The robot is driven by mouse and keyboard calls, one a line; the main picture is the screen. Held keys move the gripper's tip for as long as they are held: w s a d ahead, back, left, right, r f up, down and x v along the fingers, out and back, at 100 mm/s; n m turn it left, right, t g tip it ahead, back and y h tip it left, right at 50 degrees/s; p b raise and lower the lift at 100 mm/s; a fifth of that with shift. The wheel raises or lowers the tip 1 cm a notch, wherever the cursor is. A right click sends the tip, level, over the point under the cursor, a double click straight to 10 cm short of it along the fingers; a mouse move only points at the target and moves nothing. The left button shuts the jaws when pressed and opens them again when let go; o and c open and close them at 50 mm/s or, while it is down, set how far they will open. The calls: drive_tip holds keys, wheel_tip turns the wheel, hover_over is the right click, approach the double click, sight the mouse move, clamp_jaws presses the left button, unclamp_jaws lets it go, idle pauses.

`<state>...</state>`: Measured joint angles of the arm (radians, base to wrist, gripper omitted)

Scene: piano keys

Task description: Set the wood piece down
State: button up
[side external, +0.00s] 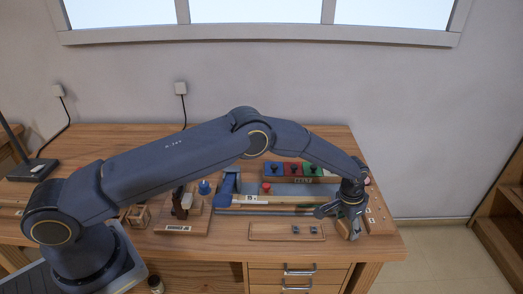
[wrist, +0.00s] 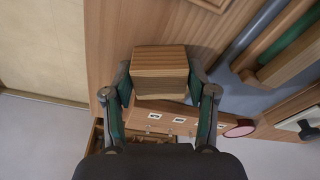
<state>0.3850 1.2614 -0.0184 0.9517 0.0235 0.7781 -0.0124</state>
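The wood piece (wrist: 160,62) is a pale brown block with visible grain. In the wrist view it sits between the two fingers of my gripper (wrist: 160,80), which press against its left and right sides. In the side external view my gripper (side external: 345,212) points down over the right front part of the desk, and a bit of the wood piece (side external: 352,232) shows below it. I cannot tell whether its underside touches the desktop.
The wooden desk (side external: 300,142) ends close to the right of my gripper. A labelled wooden strip (side external: 378,215) lies beside it. A tray with red, green and blue compartments (side external: 295,170) stands behind. An outlined wood panel (side external: 270,230) is to the left.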

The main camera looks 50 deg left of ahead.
drive_tip(key=shift+o, duration=1.3)
wheel_tip(320, 180, up, 12)
drive_tip(key=s, duration=0.2)
wheel_tip(320, 180, up, 14)
drive_tip(key=n+t, duration=0.1)
hover_over(343, 226)
drive_tip(key=s+a, duration=0.5)
drive_tip(key=a, duration=0.3)
drive_tip(key=s+a+r+n+t, duration=0.1)
drive_tip(key=s+a+r, duration=0.5)
drive_tip(key=s+r, duration=0.1)
drive_tip(key=s+a+n+t, duration=0.1)
drive_tip(key=s+a, duration=0.3)
drive_tip(key=s, duration=0.7)
drive_tip(key=s+a+n+t, duration=0.1)
drive_tip(key=s+a, duration=0.3)
drive_tip(key=s, duration=0.7)
drive_tip(key=shift+a+r+y, duration=0.3)
drive_tip(key=shift+y, duration=0.1)
